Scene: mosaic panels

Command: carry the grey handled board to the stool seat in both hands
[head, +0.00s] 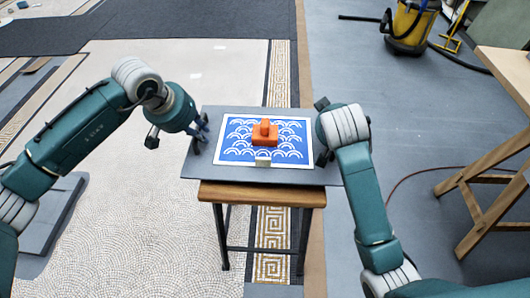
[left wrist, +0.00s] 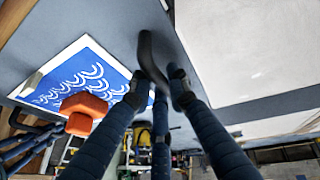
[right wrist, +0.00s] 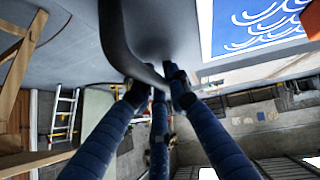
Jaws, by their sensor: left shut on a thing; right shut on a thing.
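The grey handled board (head: 205,170) is over the wooden stool seat (head: 262,194), whose front edge shows below it. I cannot tell whether they touch. On the board lie a blue panel with white wave arcs (head: 240,151), an orange block with a knob (head: 264,135) and a small pale block (head: 263,162). My left gripper (head: 199,131) is shut on the board's left handle; the dark curved handle (left wrist: 150,58) runs between its fingers in the left wrist view. My right gripper (right wrist: 155,88) is shut on the right handle (right wrist: 118,45); its fingers are mostly hidden in the head view.
A wooden table (head: 508,75) stands at the right, with a red cable on the floor by it. A yellow vacuum (head: 410,27) with a black hose is at the back right. A grey slab (head: 50,215) lies on the mosaic floor at the left.

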